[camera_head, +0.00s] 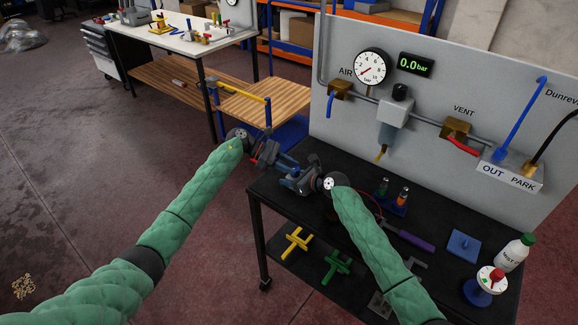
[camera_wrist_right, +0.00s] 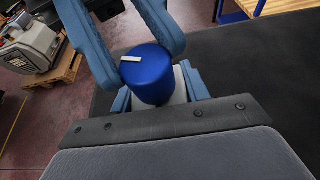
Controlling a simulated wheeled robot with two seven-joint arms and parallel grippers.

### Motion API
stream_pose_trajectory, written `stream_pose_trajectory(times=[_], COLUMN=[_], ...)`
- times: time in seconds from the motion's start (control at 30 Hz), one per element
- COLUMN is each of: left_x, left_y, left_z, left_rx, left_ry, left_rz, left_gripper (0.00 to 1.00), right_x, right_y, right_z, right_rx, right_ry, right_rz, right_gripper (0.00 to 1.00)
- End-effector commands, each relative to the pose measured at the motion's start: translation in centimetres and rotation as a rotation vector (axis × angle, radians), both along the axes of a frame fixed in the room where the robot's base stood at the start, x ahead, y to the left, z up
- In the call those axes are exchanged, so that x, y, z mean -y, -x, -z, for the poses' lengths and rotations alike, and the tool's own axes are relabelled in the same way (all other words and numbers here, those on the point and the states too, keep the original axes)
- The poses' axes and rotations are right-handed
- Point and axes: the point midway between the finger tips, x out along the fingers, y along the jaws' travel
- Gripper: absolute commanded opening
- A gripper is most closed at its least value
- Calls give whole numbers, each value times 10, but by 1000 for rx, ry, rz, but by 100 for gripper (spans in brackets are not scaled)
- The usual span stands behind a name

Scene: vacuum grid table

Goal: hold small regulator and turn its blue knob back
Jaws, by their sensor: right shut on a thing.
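The small regulator has a blue knob (camera_wrist_right: 153,80) with a white mark on its top and a light grey body (camera_wrist_right: 180,84) below. My right gripper (camera_head: 293,176) is shut on the body; its blue fingers sit on either side of it in the wrist view (camera_wrist_right: 158,97). My left gripper (camera_head: 279,162) faces the right one in the head view. In the wrist view its two long blue fingers come down from the top, one on each side of the knob. I cannot tell whether they press on it. In the head view the grippers mostly hide the regulator.
Below is a black table (camera_head: 283,202) with a small blue stand (camera_head: 392,205), a purple-handled tool (camera_head: 415,240), a blue block (camera_head: 463,245) and a white bottle (camera_head: 515,252). A grey panel (camera_head: 470,90) with gauge (camera_head: 371,67) stands behind. Yellow and green pieces lie on the lower shelf.

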Motion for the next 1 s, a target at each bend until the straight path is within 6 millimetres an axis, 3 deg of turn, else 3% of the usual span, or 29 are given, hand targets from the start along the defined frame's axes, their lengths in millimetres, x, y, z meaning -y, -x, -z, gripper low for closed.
stream_pose_trajectory(times=[0.27, 0.7, 1.0], left_x=[0, -2, -1], left_y=[2, 8, 10], left_z=[2, 2, 2], left_rx=[-1, 1, -1], left_ry=[-2, -5, -1], left_rz=[-25, -307, -402], left_gripper=[6, 6, 6], right_x=[1, 1, 1], right_y=[1, 1, 1], right_z=[6, 5, 5], right_rx=[-6, -6, -5], right_ry=[4, 4, 4], right_rz=[0, 0, 1], right_gripper=[16, 16, 16])
